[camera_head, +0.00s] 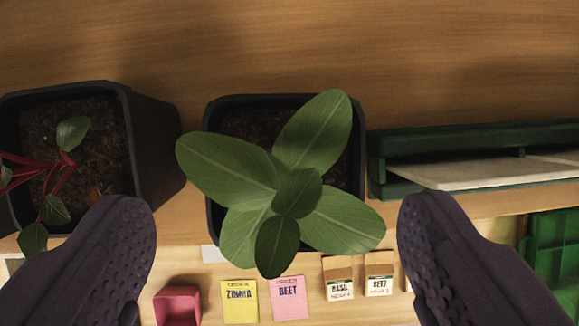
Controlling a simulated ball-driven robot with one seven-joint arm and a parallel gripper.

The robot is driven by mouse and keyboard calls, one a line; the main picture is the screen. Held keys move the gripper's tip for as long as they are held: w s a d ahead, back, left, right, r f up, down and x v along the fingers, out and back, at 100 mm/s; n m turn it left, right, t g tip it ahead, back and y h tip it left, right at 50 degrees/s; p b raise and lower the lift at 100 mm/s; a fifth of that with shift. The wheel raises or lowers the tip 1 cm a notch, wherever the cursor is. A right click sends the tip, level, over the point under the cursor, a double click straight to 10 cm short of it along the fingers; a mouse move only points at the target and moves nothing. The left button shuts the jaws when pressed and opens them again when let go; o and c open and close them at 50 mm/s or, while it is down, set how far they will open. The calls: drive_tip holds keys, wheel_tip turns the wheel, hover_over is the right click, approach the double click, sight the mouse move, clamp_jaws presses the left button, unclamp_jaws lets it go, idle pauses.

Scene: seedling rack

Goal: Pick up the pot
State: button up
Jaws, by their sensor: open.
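A black square pot (213,115) with dark soil stands on a wooden shelf, seen from above at the middle of the view. Its broad green-leaved seedling (297,193) covers much of the rim and the pot's near side. A second black pot (158,150) stands at the left, holding a plant with red stems and small green leaves. My gripper (277,215) is open and empty. Its two dark, studded fingers are spread wide, one at lower left and one at lower right, with the leafy pot between and beyond them. Neither finger visibly touches that pot.
A dark green tray (377,165) with a pale sheet lies close right of the middle pot. Below the shelf edge are a yellow Zinnia packet (240,302), a pink Beet packet (291,299), small seed boxes, a pink container (178,307) and a green crate (553,250). The wood behind is clear.

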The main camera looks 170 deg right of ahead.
sight(285, 178)
drive_tip(key=p+x, duration=0.1)
drive_tip(key=x, duration=0.7)
drive_tip(key=shift+s+d, duration=0.1)
drive_tip(key=shift+s, duration=0.1)
drive_tip(key=c, duration=0.9)
